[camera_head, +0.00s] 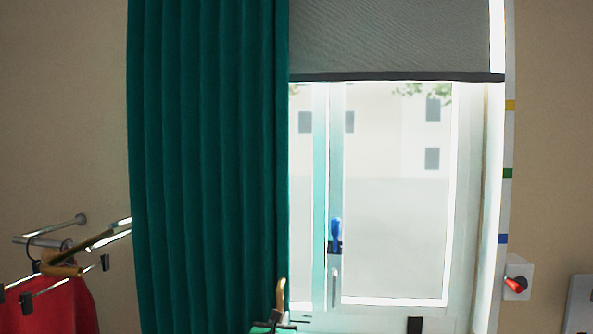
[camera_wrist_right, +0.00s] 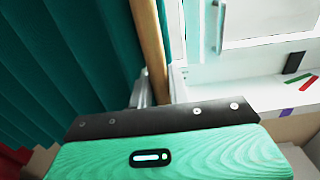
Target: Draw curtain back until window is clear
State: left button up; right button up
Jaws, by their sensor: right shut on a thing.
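The teal curtain (camera_head: 205,160) hangs in upright folds on the left in the head view. Its right edge lies at the left side of the window (camera_head: 395,200), whose visible panes are uncovered below a grey blind (camera_head: 395,40). Whether more window lies behind the cloth is hidden. My right gripper (camera_head: 275,316) is at the bottom, by the curtain's lower right edge. It is shut on a wooden rod (camera_head: 281,291), which also shows in the right wrist view (camera_wrist_right: 150,45) beside the curtain folds (camera_wrist_right: 75,65). My left gripper is not in view.
A blue window handle (camera_head: 335,231) stands on the frame. A metal rail (camera_head: 50,240) with a hanger and a red garment (camera_head: 60,305) is at the lower left. A grey box with a red knob (camera_head: 516,284) is on the right wall.

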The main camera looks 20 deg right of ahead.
jog(key=w+a, duration=0.3)
jog(key=a, duration=0.2)
jog(key=shift+w+a+b, duration=0.2)
jog(key=shift+a+b, duration=0.05)
jog(key=shift+b, duration=0.15)
jog(key=w+a+b, duration=0.3)
jog(key=w+a, duration=0.1)
jog(key=a, duration=0.2)
jog(key=shift+a, duration=0.4)
dwell(0.4)
jog(key=shift+f, duration=0.1)
